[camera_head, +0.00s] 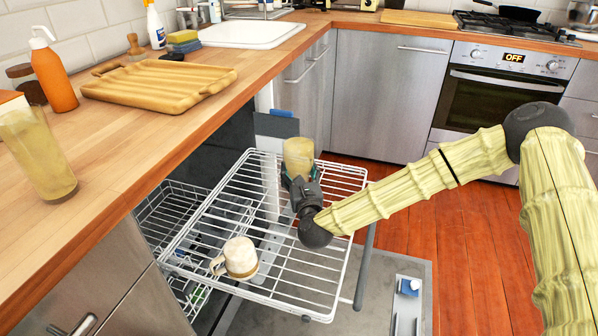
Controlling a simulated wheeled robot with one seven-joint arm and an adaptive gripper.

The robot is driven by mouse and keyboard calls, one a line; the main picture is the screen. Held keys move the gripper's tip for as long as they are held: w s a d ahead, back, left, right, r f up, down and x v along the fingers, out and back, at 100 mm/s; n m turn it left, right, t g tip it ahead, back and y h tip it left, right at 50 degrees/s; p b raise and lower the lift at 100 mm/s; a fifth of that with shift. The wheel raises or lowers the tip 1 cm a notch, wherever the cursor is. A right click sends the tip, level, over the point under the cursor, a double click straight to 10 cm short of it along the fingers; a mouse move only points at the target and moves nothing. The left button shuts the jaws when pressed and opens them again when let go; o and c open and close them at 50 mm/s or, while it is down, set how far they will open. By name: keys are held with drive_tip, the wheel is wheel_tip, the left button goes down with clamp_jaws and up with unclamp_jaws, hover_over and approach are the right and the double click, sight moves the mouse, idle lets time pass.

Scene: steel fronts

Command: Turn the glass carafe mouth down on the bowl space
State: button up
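A yellowish see-through glass vessel, which looks like the glass carafe (299,153), is at the fingers of my gripper (301,180), over the far part of the pulled-out upper dishwasher rack (207,205). My gripper appears shut on its lower part and hides some of it. The vessel looks roughly upright; I cannot tell which end is its mouth or whether it touches the rack wires. A cream and tan mug (240,257) sits on the near part of the rack. No marked bowl space can be made out.
A tall yellowish glass (38,152) stands on the wooden counter at left, near an orange bottle (53,75) and a wooden tray (158,86). The lower rack (165,215) and open dishwasher door (385,265) lie below. The rack's middle is bare.

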drive_tip(key=shift+f+b, duration=0.35)
drive_tip(key=shift+f, duration=0.1)
